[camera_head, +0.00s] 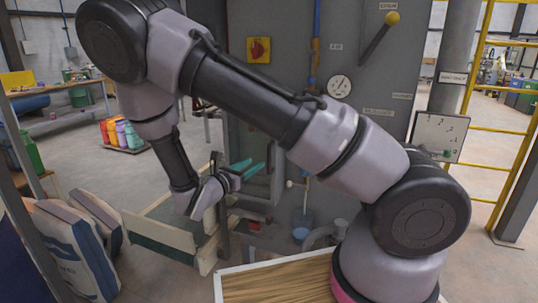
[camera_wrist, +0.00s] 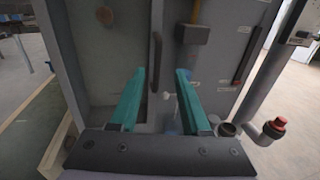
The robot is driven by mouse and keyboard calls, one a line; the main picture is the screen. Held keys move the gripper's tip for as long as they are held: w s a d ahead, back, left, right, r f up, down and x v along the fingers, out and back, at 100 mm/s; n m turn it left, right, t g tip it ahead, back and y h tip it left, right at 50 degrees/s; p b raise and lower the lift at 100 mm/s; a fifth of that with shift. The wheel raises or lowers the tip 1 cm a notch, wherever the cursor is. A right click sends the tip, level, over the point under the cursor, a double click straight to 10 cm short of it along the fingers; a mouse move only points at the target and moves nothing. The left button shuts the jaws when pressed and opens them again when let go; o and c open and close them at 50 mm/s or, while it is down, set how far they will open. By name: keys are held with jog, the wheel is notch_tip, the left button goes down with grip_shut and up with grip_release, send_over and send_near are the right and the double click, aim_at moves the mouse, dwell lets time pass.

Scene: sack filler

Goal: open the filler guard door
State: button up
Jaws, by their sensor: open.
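The guard door appears to be the grey panel (camera_wrist: 105,65) on the left of the cabinet front in the wrist view, and it looks shut. A dark upright handle (camera_wrist: 155,62) runs along its right edge. My gripper (camera_wrist: 161,72) is open, with its two teal fingers pointing at the cabinet. The handle shows between and beyond the fingertips, and nothing is held. In the head view my gripper (camera_head: 246,167) is in front of the grey filler cabinet (camera_head: 290,75). My arm hides much of the cabinet front there, and I cannot make out the handle.
A pale-sided frame (camera_head: 165,235) stands below and left of my gripper. Filled sacks (camera_head: 75,245) lean at the left. A pipe with a red cap (camera_wrist: 278,124) juts out at the right. The cabinet also carries a gauge (camera_head: 340,87) and a yellow-knobbed lever (camera_head: 378,38).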

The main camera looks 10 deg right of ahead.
aim_at(268, 154)
jog(key=x, duration=1)
jog(key=shift+w+d+f, duration=0.1)
jog(key=shift+w, duration=0.25)
grip_shut()
dwell(1.0)
